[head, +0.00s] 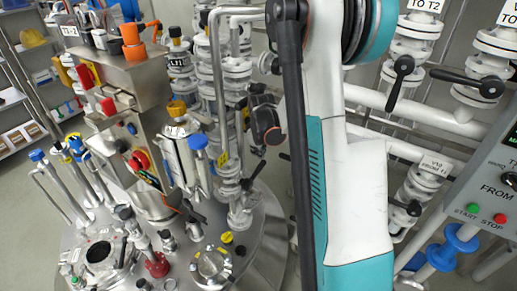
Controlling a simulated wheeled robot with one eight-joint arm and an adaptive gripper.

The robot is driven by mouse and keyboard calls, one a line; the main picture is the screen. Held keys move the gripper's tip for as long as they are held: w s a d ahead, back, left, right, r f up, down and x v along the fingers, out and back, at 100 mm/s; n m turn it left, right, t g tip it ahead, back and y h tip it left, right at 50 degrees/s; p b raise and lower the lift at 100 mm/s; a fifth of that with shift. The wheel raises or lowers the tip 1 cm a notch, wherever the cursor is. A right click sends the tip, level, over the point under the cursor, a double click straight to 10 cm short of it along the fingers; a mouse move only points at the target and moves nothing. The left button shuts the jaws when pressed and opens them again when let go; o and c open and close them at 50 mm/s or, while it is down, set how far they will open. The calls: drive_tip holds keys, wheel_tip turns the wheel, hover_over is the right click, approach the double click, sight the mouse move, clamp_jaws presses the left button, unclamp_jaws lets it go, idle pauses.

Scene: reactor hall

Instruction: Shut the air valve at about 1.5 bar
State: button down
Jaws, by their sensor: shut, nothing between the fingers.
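I cannot tell which of the many valves is the air valve, and no pressure dial is readable. A steel reactor lid (255,255) fills the lower left and carries many fittings. A steel box (125,90) with red and orange knobs stands on its left part. Blue-capped fittings (198,141) and a black lever (258,170) stand around the pipes at the middle. A dark part with an orange-edged round face (266,122) is beside the pipes; its nature is unclear. My white and teal arm hides the area right of the lid. I cannot make out my gripper.
Flanged valves with black levers (402,68) line white pipes (400,115) on the right wall. A grey control panel (490,195) with green and red buttons juts in at the right edge. Shelves (25,80) stand far left. Grey floor is clear at lower left.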

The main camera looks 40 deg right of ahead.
sight(260, 164)
drive_tip(key=b+x, duration=0.2)
drive_tip(key=x, duration=0.4)
drive_tip(key=shift+w+d+f, duration=0.1)
drive_tip(key=shift+f, duration=0.25)
drive_tip(key=shift+w+d+f+y+b, duration=0.1)
drive_tip(key=shift+d+f+y+b, duration=0.35)
drive_tip(key=shift+f+y, duration=0.2)
drive_tip(key=shift+w+d+f, duration=0.1)
drive_tip(key=shift+d+f, duration=0.1)
drive_tip(key=shift+f, duration=0.25)
drive_tip(key=shift+r, duration=0.25)
drive_tip(key=d+p+v, duration=0.1)
drive_tip(key=p+v, duration=0.4)
drive_tip(key=v, duration=0.8)
drive_tip(key=shift+w+d+r, duration=0.2)
drive_tip(key=shift+w+r, duration=0.1)
drive_tip(key=shift+w, duration=0.05)
